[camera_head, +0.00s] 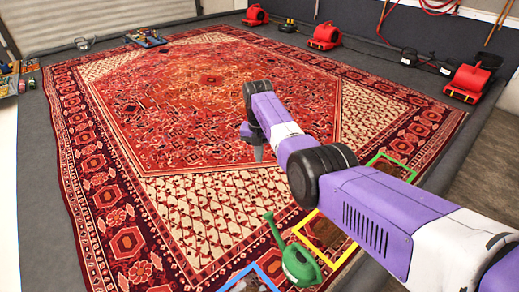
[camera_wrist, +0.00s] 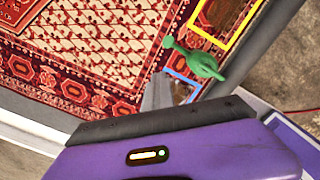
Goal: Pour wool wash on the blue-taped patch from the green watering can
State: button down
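The green watering can (camera_head: 300,264) stands near the rug's near edge, between the yellow-taped and blue-taped patches in the picture. Its spout points up and left. The can also shows in the wrist view (camera_wrist: 205,64), apart from my gripper. The blue-taped patch (camera_head: 263,269) is cut off by the bottom edge of the head view. Part of its blue tape shows in the wrist view (camera_wrist: 181,76), partly behind my gripper. My gripper (camera_head: 258,153) hangs above the rug, away from the can and holding nothing visible. Its grey fingers (camera_wrist: 158,92) overlap, so their opening is unclear.
The yellow-taped patch (camera_head: 309,238) lies beside the can, and a green-taped patch (camera_head: 388,159) lies farther along the right edge. Red blowers (camera_head: 467,82) stand along the far and right sides. A tray of small items (camera_head: 147,39) lies at the far left. The rug's middle is clear.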

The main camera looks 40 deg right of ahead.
jog(key=shift+s+a+p, duration=0.15)
jog(key=shift+a+p, duration=0.05)
jog(key=shift+p, duration=0.35)
jog(key=shift+s+a+f+t+h+p, duration=0.5)
jog(key=shift+s+a+f+t+h, duration=0.9)
jog(key=shift+s+a+f, duration=2.45)
jog(key=shift+s+a+f+t+h+p, duration=0.45)
jog(key=shift+s+a+f+t+h, duration=0.55)
jog(key=shift+s+a+f+h, duration=2.55)
jog(key=shift+s+a+f+y+p, duration=0.7)
jog(key=shift+s+a+y, duration=1.05)
jog(key=shift+s, duration=1.65)
jog(key=shift+a+p, duration=0.55)
jog(key=shift+a, duration=1.9)
jog(key=w+b, duration=0.2)
jog(key=w, duration=0.6)
